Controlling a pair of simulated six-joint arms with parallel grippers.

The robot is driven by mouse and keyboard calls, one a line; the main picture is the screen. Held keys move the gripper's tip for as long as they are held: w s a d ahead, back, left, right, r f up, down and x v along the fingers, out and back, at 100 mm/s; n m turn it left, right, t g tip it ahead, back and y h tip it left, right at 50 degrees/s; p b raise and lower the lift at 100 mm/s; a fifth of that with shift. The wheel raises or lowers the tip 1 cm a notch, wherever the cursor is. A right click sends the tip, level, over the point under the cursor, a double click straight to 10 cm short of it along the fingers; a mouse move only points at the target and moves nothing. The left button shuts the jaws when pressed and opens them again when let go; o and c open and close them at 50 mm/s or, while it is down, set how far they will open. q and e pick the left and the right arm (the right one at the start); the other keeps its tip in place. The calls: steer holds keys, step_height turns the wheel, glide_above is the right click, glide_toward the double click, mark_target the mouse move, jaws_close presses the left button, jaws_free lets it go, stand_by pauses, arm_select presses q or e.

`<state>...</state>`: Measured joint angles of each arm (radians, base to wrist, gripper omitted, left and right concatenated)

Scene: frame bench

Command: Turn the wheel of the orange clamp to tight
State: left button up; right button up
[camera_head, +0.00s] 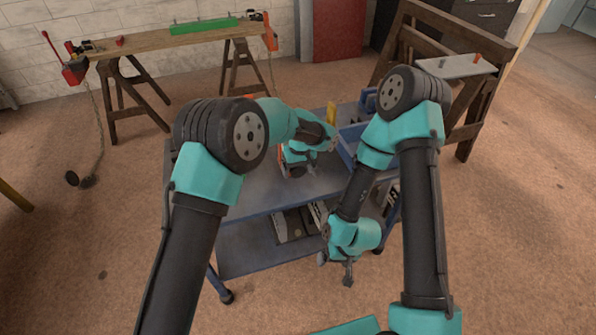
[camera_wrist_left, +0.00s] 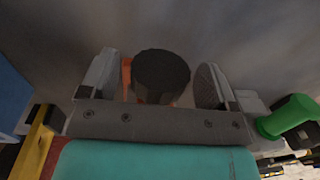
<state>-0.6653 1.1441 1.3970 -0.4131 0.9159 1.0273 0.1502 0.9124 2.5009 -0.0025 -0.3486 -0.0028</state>
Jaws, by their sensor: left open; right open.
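The orange clamp (camera_head: 280,153) is on the grey cart top, mostly hidden behind my left wrist. In the left wrist view its orange body (camera_wrist_left: 127,78) shows behind its dark round wheel (camera_wrist_left: 162,72). My left gripper (camera_wrist_left: 155,85) is open, with one finger on each side of the wheel. A gap shows on both sides, narrower at the left finger. In the head view my left gripper (camera_head: 294,169) is low over the cart top. My right gripper (camera_head: 348,272) hangs empty and open in front of the cart, away from the clamp.
The blue cart (camera_head: 235,195) has a blue bin (camera_head: 345,153) and a yellow object (camera_head: 331,115) right of the clamp. A green-handled item (camera_wrist_left: 290,115) shows at the right of the wrist view. A wooden bench (camera_head: 150,40) stands behind. The cart top's left side is clear.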

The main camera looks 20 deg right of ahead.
arm_select(q)
steer(key=shift+f, duration=0.5)
steer(key=c, duration=0.9)
